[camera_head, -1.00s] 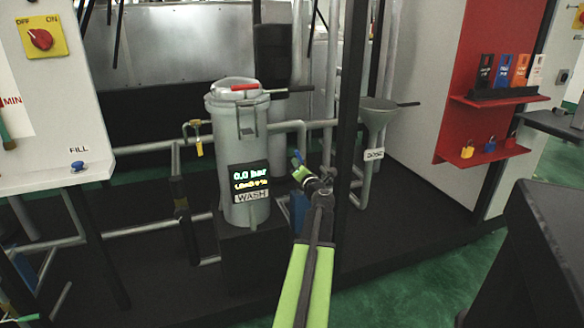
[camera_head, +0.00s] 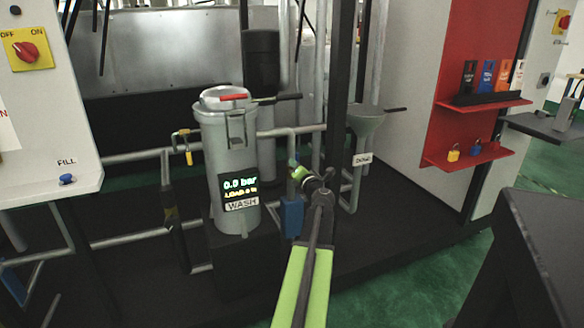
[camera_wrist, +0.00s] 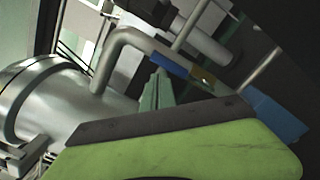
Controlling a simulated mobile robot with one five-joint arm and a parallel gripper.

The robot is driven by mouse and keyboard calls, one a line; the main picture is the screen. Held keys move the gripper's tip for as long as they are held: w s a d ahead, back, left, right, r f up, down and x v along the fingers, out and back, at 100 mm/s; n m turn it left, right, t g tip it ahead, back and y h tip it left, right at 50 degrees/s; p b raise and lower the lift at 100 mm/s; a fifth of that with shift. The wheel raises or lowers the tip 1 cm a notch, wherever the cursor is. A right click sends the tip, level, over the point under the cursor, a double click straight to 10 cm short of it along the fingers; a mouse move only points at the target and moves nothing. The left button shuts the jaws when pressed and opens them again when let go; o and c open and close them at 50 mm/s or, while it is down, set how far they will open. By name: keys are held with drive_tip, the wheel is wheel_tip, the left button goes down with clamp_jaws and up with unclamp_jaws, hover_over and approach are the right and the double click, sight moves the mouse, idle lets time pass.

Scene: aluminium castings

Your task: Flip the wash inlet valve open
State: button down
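The wash vessel (camera_head: 212,160) is a grey upright cylinder with a "0.0 bar" display and a WASH label. A pipe runs from its right side, down behind my gripper (camera_head: 300,172). A blue lever (camera_wrist: 168,63) sits on this pipe in the wrist view, just beyond a grey-green fingertip. A gap or contact between them cannot be told. In the head view the lever is mostly hidden by my gripper. No inlet label shows. A yellow handle (camera_head: 188,157) hangs on the left pipe. My gripper's opening is unclear.
A blue box (camera_head: 291,216) is below my gripper; it also shows in the wrist view (camera_wrist: 277,118). A grey funnel (camera_head: 365,120) and a dark post (camera_head: 338,80) stand to the right. A red lock shelf (camera_head: 480,140) is farther right.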

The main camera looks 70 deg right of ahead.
drive_tip(key=shift+s+d+r, duration=0.1)
drive_tip(key=shift+s+d, duration=0.2)
drive_tip(key=shift+d, duration=0.05)
drive_tip(key=s+a, duration=0.3)
drive_tip(key=a, duration=0.8)
drive_tip(key=shift+s+a, duration=0.25)
drive_tip(key=shift+s, duration=0.15)
